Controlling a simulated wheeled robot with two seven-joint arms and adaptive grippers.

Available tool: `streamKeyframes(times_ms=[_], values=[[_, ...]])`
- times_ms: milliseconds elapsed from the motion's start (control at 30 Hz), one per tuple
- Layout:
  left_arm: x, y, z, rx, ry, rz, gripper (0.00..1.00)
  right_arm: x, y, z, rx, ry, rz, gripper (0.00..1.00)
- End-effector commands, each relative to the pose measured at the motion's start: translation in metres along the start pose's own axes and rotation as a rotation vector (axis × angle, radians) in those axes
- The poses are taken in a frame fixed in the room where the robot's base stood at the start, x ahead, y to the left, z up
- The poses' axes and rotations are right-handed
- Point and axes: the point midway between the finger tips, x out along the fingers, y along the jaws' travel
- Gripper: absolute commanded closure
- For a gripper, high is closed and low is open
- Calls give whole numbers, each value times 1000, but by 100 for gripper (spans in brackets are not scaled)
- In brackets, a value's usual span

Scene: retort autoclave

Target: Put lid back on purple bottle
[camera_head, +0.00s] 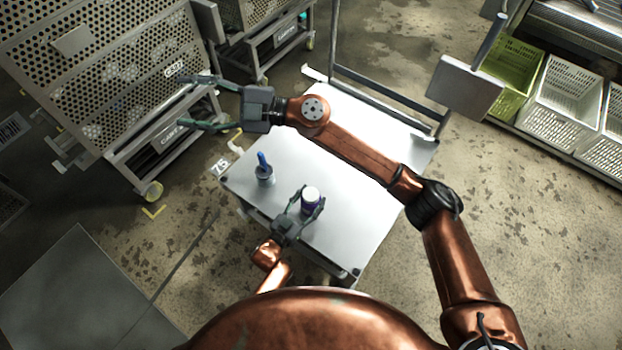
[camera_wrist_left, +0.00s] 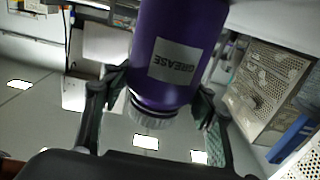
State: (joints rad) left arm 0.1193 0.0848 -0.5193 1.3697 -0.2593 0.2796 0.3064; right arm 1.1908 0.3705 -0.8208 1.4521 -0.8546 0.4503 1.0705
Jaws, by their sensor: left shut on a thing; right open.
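The purple bottle (camera_head: 309,207) is at the near part of the white table and has a whitish lid (camera_head: 311,193) at its top. My left gripper (camera_head: 307,207) is shut around its body. In the left wrist view, which is upside down, the bottle (camera_wrist_left: 180,45) carries a pale GREASE label and sits between both fingers (camera_wrist_left: 160,95). The ribbed lid (camera_wrist_left: 153,116) is at its neck; I cannot tell whether it is fully seated. My right gripper (camera_head: 190,102) is open and empty, beyond the table's left edge.
A grey container with a blue top (camera_head: 264,170) stands on the white table (camera_head: 350,230), left of the bottle. My right arm crosses above the table. A perforated cart (camera_head: 110,80) stands at left; crates (camera_head: 560,90) are at right.

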Motion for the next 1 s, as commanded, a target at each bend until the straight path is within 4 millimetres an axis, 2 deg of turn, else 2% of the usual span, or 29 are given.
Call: streamKeyframes(times_ms=[33, 100, 200, 333, 433, 567, 700, 900, 1000], values=[[0, 0, 1, -1, -1, 0, 100, -1, 19, 1, -31, -10, 60, 45], [0, 0, 1, -1, -1, 0, 100, -3, 43, 9, -72, -42, 142, 45], [0, 0, 1, -1, -1, 0, 100, -9, 71, 30, -124, -129, 233, 45], [0, 0, 1, -1, -1, 0, 100, -21, 92, 73, -179, -296, 290, 45], [0, 0, 1, -1, -1, 0, 100, -33, 93, 113, -216, -450, 276, 45], [0, 0, 1, -1, -1, 0, 100, -54, 75, 167, -261, -655, 175, 45], [0, 0, 1, -1, -1, 0, 100, -81, 37, 215, -299, -833, -7, 45], [0, 0, 1, -1, -1, 0, 100, -126, -34, 260, -343, -990, -355, 45], [0, 0, 1, -1, -1, 0, 100, -150, -72, 270, -360, -1021, -552, 45]])
